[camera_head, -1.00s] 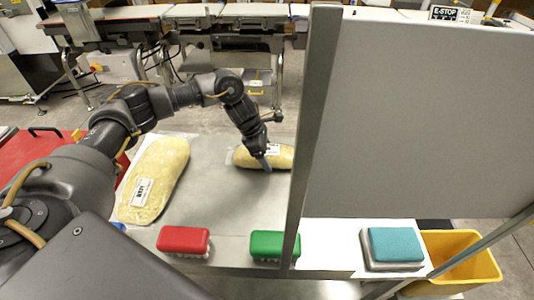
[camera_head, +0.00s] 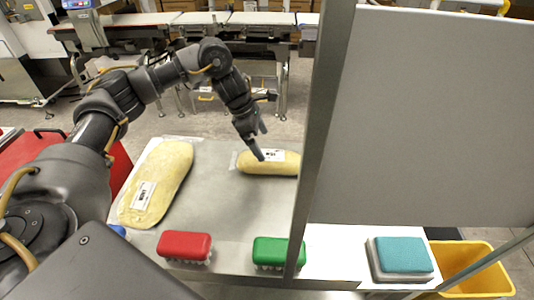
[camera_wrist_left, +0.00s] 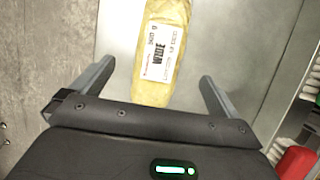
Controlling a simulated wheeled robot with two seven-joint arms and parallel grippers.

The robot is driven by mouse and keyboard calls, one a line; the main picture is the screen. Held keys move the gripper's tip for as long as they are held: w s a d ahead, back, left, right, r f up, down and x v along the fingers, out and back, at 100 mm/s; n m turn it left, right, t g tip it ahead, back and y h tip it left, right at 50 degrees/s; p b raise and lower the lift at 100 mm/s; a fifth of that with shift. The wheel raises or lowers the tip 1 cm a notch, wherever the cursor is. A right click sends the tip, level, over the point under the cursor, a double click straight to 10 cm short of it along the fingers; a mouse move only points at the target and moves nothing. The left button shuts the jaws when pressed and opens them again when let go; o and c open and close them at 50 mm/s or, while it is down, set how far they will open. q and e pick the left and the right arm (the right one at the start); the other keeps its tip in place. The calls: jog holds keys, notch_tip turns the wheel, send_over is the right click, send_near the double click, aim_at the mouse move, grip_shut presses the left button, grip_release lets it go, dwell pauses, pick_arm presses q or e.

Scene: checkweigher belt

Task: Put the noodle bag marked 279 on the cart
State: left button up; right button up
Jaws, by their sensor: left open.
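One noodle bag (camera_head: 282,164), pale yellow with a white label, lies on the metal table near the divider post, which hides its right end. A larger noodle bag (camera_head: 157,183) with a white label lies at the table's left. The printed numbers are too small to read. My left gripper (camera_head: 259,151) is above the smaller bag's left part. In the left wrist view, its fingers are open and apart on either side of a labelled bag (camera_wrist_left: 163,50), holding nothing. A red cart top (camera_head: 42,150) with a black handle shows at the left, partly behind my arm. My right gripper is out of view.
A red brush (camera_head: 185,246) and a green brush (camera_head: 278,252) stand along the table's front edge. A tall grey panel (camera_head: 425,115) with a metal post closes off the right side.

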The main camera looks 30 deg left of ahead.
pick_arm(q)
jog(key=shift+v, duration=1.35)
jog(key=shift+r, duration=0.1)
